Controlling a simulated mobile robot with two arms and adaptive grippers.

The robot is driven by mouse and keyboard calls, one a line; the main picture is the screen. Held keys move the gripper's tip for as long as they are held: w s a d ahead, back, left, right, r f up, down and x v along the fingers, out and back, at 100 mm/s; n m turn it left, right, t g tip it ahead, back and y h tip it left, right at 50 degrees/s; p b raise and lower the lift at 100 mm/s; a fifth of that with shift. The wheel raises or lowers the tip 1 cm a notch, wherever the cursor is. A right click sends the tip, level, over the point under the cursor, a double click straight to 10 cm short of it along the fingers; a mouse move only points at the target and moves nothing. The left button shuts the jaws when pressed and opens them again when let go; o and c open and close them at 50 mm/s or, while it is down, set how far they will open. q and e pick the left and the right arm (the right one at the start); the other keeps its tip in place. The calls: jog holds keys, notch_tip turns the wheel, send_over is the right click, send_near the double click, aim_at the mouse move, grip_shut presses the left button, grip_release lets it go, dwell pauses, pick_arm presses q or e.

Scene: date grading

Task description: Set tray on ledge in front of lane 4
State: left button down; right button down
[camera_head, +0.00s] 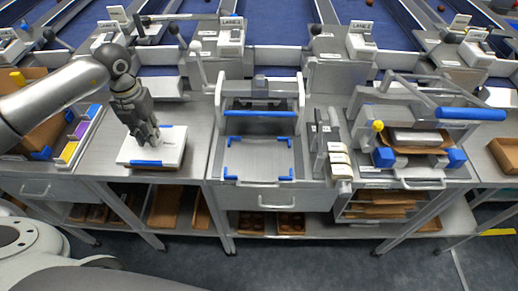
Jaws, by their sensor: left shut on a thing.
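My left gripper (149,139) comes down from the upper left onto a flat white box-like thing (171,157) with a blue strip along its front edge. The fingers are shut at its top, and they hide part of it. This thing is at the bench's left part; I cannot tell whether it rests on the surface or is just above it. Brown trays are in view: one sits in the press-like fixture (410,148) on the right, another (503,152) at the far right edge. Lane label blocks (231,24) stand along the back ledge; their numbers are too small to read surely. My right gripper is not in view.
A metal plate with blue corner guides (258,158) lies empty at bench centre, under a white-framed fixture (303,95). A rack of white blocks (334,150) stands right of it. A bin with yellow and purple items (78,135) is at left. Brown trays (380,207) fill the shelf below.

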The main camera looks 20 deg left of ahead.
pick_arm(q)
jog(key=shift+f+b, duration=0.65)
jog(key=shift+f, duration=0.2)
jog(key=c, duration=1.2)
grip_release()
jog(key=shift+r, duration=0.2)
jog(key=shift+r+p, duration=3.15)
jog(key=shift+r, duration=1.25)
